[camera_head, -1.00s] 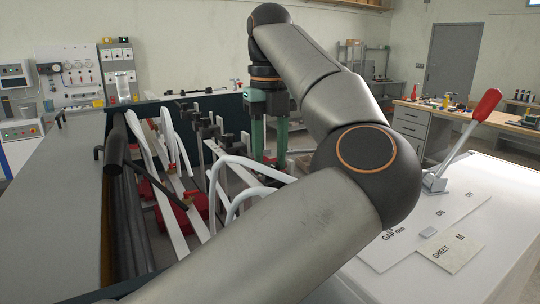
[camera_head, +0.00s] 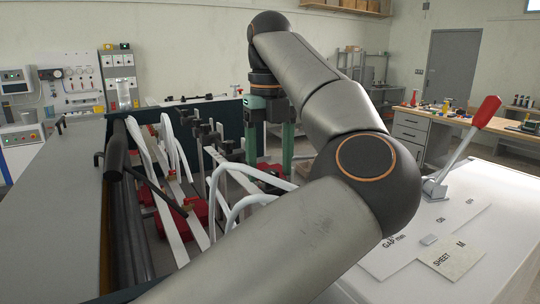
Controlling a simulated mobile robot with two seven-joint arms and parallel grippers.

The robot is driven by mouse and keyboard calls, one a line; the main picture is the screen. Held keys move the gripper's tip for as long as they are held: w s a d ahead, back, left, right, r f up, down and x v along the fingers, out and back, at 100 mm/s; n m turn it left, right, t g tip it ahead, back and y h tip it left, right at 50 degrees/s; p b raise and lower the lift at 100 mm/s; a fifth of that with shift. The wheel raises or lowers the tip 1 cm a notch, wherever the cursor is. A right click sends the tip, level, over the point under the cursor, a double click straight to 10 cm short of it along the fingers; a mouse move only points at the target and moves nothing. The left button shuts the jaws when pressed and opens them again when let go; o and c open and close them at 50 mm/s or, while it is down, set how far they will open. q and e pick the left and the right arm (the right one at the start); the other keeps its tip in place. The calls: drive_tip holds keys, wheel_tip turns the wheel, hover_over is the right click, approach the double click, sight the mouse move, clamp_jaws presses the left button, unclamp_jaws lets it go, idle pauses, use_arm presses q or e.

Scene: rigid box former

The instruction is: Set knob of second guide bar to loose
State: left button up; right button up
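My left gripper (camera_head: 269,162) points down over the far right of the machine bed, its two green fingers apart with a visible gap and nothing seen between them. Its arm crosses the foreground. Black clamp pieces with knob-like parts (camera_head: 209,137) stand in a row on pale bars (camera_head: 200,165), just left of the gripper. Which one belongs to the second guide bar, and how its knob is set, I cannot tell. The fingertips are near red blocks (camera_head: 271,170); contact is unclear. My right gripper is not in view.
White curved tubes (camera_head: 243,168) rise around the bed close to the gripper and arm. Dark rollers (camera_head: 129,225) run along the left side. A red-handled lever (camera_head: 485,112) stands on the white cabinet at right. A grey table surface (camera_head: 55,205) lies clear at left.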

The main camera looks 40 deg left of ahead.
sight(270, 171)
use_arm(q)
wheel_tip(270, 171, up, 12)
drive_tip(key=shift+r, duration=0.25)
idle(0.8)
idle(0.7)
